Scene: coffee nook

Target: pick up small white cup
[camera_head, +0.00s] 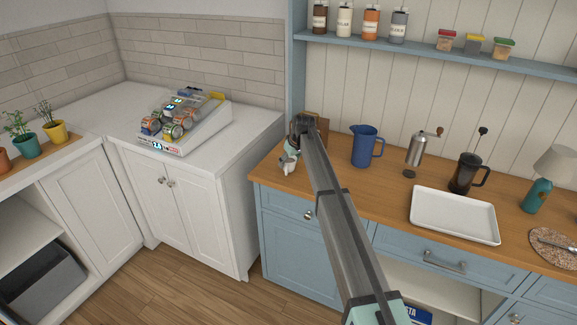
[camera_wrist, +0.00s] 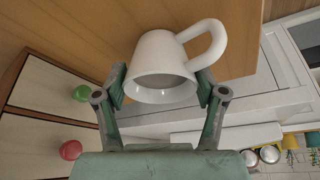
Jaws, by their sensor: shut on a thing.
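The small white cup (camera_wrist: 160,60) is between the two fingers of my gripper (camera_wrist: 160,90) in the wrist view. The fingers press on opposite sides of its body. Its open mouth faces the wrist camera and its handle points to the upper right. In the head view the cup (camera_head: 289,164) shows small at the left end of the wooden counter, just below my gripper (camera_head: 293,151). My arm hides part of that area. I cannot tell whether the cup touches the counter or is slightly above it.
On the wooden counter (camera_head: 390,188) stand a blue pitcher (camera_head: 364,147), a grinder (camera_head: 420,153), a French press (camera_head: 465,174) and a white tray (camera_head: 453,216). A shelf (camera_head: 400,46) with jars runs above. A white counter with a can rack (camera_head: 185,122) is at left.

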